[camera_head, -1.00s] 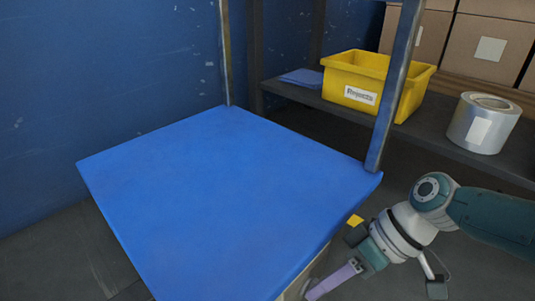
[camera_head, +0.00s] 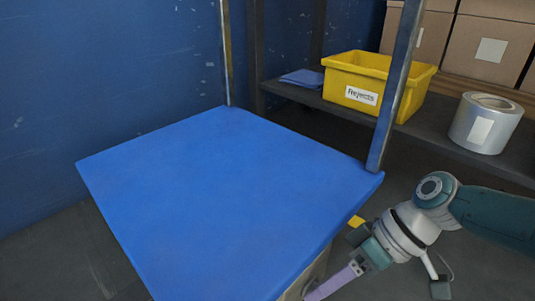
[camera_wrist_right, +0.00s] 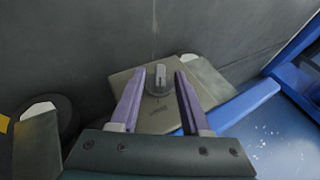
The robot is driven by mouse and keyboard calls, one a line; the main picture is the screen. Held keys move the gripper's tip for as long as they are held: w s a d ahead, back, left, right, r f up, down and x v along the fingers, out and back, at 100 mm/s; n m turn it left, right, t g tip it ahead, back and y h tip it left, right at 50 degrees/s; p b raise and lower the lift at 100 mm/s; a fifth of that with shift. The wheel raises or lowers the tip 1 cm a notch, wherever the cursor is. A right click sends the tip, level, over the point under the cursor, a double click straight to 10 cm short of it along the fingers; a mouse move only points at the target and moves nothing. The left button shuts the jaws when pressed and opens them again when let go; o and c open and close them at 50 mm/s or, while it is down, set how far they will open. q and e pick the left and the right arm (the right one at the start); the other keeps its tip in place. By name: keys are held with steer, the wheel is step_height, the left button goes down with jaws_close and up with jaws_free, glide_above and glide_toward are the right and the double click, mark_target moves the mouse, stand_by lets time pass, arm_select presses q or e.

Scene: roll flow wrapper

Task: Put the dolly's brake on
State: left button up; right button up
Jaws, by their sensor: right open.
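A blue flat deck with metal posts (camera_head: 230,190), which looks like the dolly, fills the middle of the head view. My right gripper (camera_wrist_right: 160,74) is open below the deck's right front corner; in the head view its purple finger partly shows at the bottom edge. In the wrist view a grey-beige plate (camera_wrist_right: 155,117) with a small round knob and upright tab (camera_wrist_right: 159,78) lies between and beyond the two fingers. I cannot tell whether this is the brake, or whether the fingers touch it. My left gripper is out of view.
A small yellow piece (camera_head: 356,222) shows beside my right wrist. A blue wall (camera_head: 100,80) stands at the left.

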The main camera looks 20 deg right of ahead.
steer(key=p+v, duration=0.6)
steer(key=v, duration=0.4)
steer(key=shift+r+p, duration=0.1)
steer(key=shift+p, duration=0.2)
